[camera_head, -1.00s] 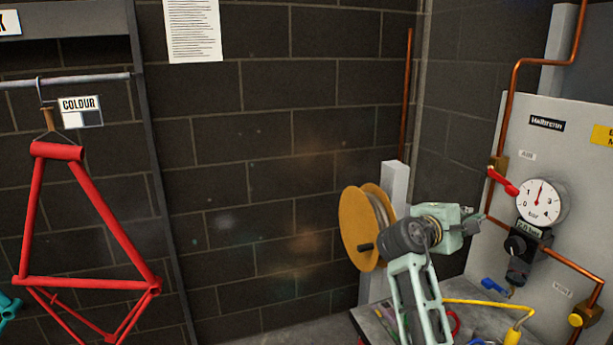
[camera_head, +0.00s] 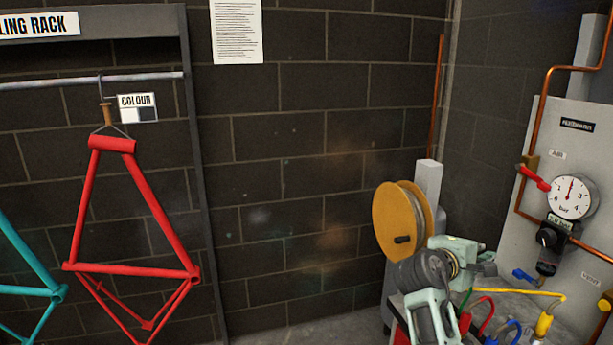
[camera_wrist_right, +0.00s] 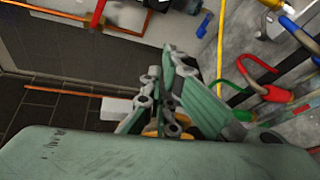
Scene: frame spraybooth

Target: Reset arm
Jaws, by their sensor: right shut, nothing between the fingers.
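My right arm, pale green with dark grey joints, comes in at the bottom right of the head view. Its gripper (camera_head: 488,263) is small there, in front of the wall panel and above the bench. In the right wrist view the gripper's fingers (camera_wrist_right: 163,82) are brought together with nothing between them. My left gripper is not in view.
A grey bench (camera_head: 510,310) with coloured hoses stands at the lower right. An orange reel (camera_head: 390,222) is close behind my arm. A panel (camera_head: 578,150) carries a pressure gauge (camera_head: 570,197). A red frame (camera_head: 150,215) hangs at left from the rack rail (camera_head: 60,82).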

